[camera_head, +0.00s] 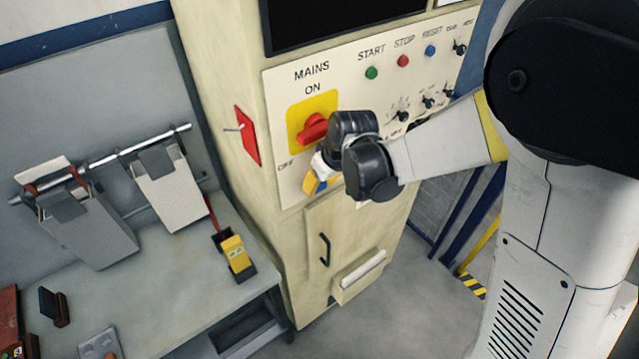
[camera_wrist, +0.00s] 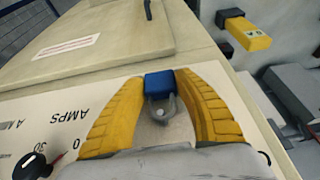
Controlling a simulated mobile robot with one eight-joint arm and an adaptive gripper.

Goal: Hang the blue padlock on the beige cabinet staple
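The blue padlock (camera_wrist: 159,84) is between the yellow fingertips of my gripper (camera_wrist: 160,83) in the wrist view, with a grey loop, apparently its shackle, on the near side. My gripper shows in the head view (camera_head: 318,184) in front of the beige cabinet (camera_head: 228,60), below the red mains switch, partly hidden by my wrist. A red plate (camera_head: 250,137) with a small metal piece (camera_head: 234,128) sticking out, apparently the staple, is on the cabinet's left side. My gripper is to the right of it and apart from it.
The red mains switch (camera_head: 313,128) and several knobs and buttons are on the panel close to my wrist. A bench (camera_head: 180,290) with a yellow tool (camera_head: 236,254) stands at left, below a rail (camera_head: 120,155) with hanging plates. Open space lies left of the red plate.

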